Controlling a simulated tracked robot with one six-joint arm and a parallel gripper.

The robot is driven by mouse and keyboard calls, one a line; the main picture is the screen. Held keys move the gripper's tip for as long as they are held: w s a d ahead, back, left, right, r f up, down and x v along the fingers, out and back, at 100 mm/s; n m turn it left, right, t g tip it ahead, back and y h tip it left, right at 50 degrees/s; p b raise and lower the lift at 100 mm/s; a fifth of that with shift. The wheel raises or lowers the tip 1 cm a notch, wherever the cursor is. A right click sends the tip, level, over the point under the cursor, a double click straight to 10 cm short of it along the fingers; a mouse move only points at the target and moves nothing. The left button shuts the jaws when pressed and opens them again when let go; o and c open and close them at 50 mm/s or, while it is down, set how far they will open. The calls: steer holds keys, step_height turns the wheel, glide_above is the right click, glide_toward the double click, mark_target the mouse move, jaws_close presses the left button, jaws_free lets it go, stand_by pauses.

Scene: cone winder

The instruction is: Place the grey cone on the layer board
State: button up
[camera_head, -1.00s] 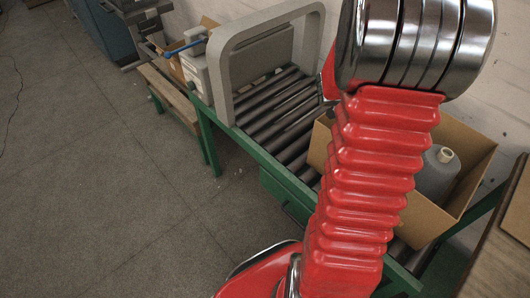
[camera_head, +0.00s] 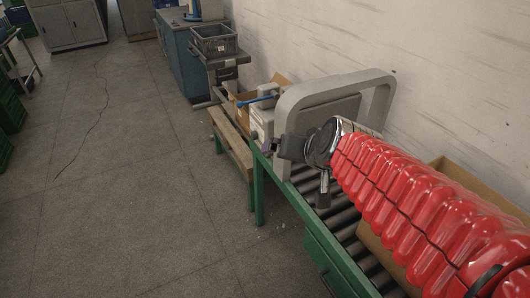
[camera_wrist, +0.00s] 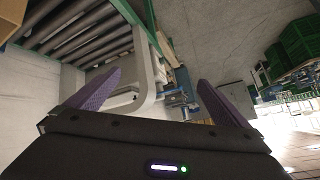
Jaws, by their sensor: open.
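My gripper (camera_head: 268,147) is at the grey arch over the roller conveyor, left of the arch in the head view. In the wrist view my gripper (camera_wrist: 158,98) shows two purple fingers spread wide with nothing between them. The grey cone does not show in either current view. The cardboard box (camera_head: 452,172), which held a grey cone in the earlier head view, is mostly hidden behind my red arm, so its inside cannot be seen. I cannot make out the layer board in either view.
A grey arch (camera_head: 283,118) spans the roller conveyor (camera_head: 345,222) close to my gripper. A wooden bench (camera_head: 232,145), a blue cabinet (camera_head: 180,62) and a grey crate (camera_head: 213,42) stand beyond. The wall is close on the right.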

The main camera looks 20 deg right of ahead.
steer(key=s+a+f+n+g, duration=0.1)
steer(key=s+a+n+g, duration=0.1)
steer(key=s, duration=0.5)
steer(key=s+a+f+n+g, duration=0.1)
steer(key=s+a+n+g, duration=0.1)
steer(key=s, duration=0.6)
steer(key=shift+s+a+f, duration=0.15)
steer(key=shift+a+f, duration=0.2)
steer(key=shift+a, duration=0.1)
